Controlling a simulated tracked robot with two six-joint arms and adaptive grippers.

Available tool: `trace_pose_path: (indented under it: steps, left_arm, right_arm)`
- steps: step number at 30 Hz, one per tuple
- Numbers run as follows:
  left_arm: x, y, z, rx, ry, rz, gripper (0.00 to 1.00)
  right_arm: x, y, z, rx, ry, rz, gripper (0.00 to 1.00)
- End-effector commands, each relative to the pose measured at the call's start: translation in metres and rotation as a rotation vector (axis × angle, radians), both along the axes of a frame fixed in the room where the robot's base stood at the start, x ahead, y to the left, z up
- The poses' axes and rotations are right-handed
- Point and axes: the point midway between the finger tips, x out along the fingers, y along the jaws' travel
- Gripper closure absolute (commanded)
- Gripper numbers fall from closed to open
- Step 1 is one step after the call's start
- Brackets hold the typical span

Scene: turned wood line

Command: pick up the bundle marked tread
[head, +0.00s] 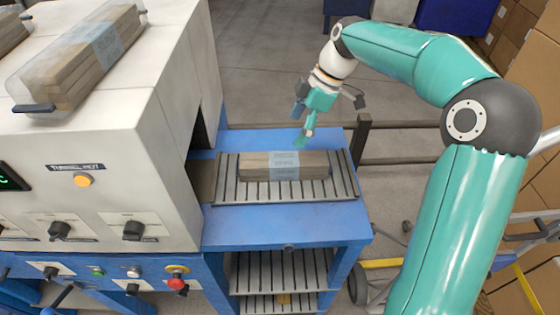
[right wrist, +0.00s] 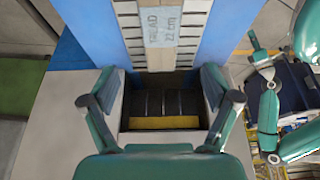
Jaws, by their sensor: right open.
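The bundle (head: 255,166) is a stack of wood pieces with a pale blue label band, lying flat on the slatted outfeed of a blue table.
The white machine (head: 170,160) stands left of the outfeed, with a dark opening facing it. Wrapped wood bundles (head: 75,70) lie on its top. The blue table (head: 270,231) has bare margins and slatted shelves below. A dark rail (head: 400,161) runs behind at right.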

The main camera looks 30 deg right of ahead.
Motion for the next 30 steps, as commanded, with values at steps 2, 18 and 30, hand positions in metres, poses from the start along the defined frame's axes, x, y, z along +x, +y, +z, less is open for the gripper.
trace_pose_path:
  steps: [2, 18, 30]
  left_arm:
    - [0.0, 0.0, 0.001, 0.0, 0.0, 0.0, 1.0]
    - [0.0, 0.0, 0.006, 0.0, -0.001, -0.001, 1.0]
    - [0.001, 0.0, 0.021, 0.0, -0.001, -0.001, 1.0]
  right_arm:
    - [-0.002, 0.001, -0.016, 0.002, 0.005, -0.01, 0.12]
    - [0.009, 0.019, -0.086, 0.0, 0.003, -0.027, 0.12]
    - [0.019, 0.033, -0.129, 0.001, 0.004, -0.027, 0.12]
